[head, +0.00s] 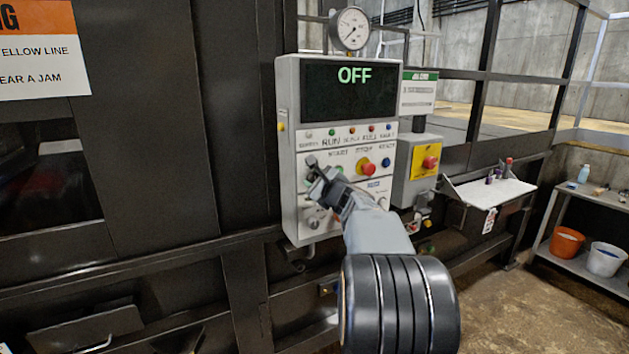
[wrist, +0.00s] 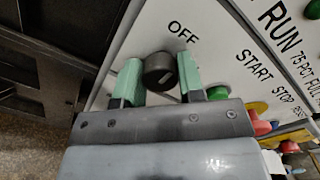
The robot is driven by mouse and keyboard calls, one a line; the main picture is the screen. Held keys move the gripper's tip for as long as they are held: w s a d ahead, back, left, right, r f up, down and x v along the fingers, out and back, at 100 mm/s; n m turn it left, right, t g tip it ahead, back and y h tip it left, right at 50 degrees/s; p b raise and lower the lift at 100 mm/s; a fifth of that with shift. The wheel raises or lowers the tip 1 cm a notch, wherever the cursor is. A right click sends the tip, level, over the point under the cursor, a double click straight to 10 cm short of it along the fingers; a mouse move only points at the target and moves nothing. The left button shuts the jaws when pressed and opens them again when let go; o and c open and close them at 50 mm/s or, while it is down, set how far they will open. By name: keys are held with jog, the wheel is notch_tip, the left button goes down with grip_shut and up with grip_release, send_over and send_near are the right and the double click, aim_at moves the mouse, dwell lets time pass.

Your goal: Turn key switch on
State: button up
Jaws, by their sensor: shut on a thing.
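The key switch (wrist: 160,70) is a round black knob with a light line on its face, below the printed word OFF in the wrist view. My gripper (wrist: 161,80) has its two green-padded fingers on either side of the knob and is shut on it. In the head view my gripper (head: 316,172) is at the left side of the control panel (head: 292,150) and hides the switch. The panel's dark display (head: 355,90) reads OFF in green letters.
A green button (wrist: 218,93) sits just right of my fingers. A red button (head: 368,168) and a blue button (head: 386,162) are further right. A yellow box with a red button (head: 428,160) stands beside the panel. A gauge (head: 350,29) rises above it.

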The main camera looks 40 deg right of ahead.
jog(key=shift+c, duration=0.5)
jog(key=m+b, duration=0.1)
jog(key=m, duration=0.4)
jog(key=shift+m, duration=0.4)
jog(key=m, duration=0.6)
jog(key=shift+m, duration=0.3)
jog(key=o, duration=0.9)
